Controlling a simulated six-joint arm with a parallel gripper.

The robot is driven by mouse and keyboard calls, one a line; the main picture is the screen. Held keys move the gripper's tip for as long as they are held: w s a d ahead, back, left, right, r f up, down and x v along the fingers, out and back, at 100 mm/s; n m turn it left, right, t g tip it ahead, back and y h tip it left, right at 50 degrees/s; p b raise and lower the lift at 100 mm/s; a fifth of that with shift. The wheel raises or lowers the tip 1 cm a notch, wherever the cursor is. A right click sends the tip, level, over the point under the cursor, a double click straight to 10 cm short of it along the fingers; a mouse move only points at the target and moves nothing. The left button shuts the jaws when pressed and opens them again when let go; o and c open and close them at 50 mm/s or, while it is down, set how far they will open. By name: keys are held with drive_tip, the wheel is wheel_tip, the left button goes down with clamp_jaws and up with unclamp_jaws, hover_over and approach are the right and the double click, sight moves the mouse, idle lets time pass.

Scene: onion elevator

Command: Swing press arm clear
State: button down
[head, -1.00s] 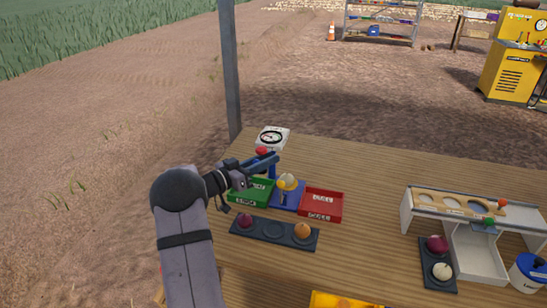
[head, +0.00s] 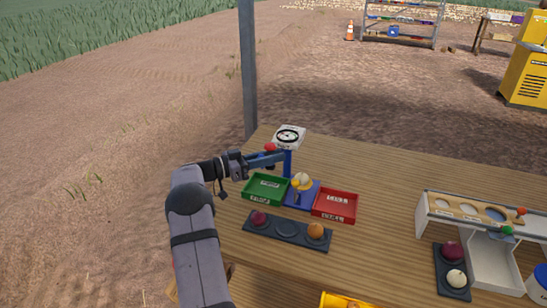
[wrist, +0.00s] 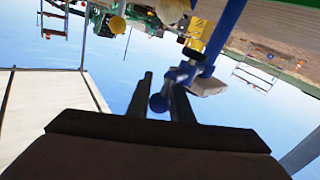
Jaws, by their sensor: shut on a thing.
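The press has a blue post (head: 288,163) on a blue base, with a white dial gauge (head: 289,137) behind it. A pale onion (head: 302,181) sits at the base. My gripper (head: 270,158) is beside the post on its left, above the green tray. In the wrist view my gripper (wrist: 163,85) is shut on the blue press arm (wrist: 182,74), whose ball end (wrist: 158,103) shows at the fingers. The exact contact is partly hidden. A red ball (head: 270,148) shows just above the gripper.
A green tray (head: 250,196) and a red tray (head: 335,217) flank the base. A dark holder (head: 262,231) with a purple and an orange onion lies in front. A white sizing stand (head: 425,212) is at the right. Bare table lies between.

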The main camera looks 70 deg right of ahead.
drive_tip(key=shift+r, duration=0.2)
drive_tip(key=c, duration=1.6)
unclamp_jaws()
drive_tip(key=shift+f, duration=0.1)
drive_tip(key=shift+b+v, duration=0.9)
drive_tip(key=shift+v, duration=2.7)
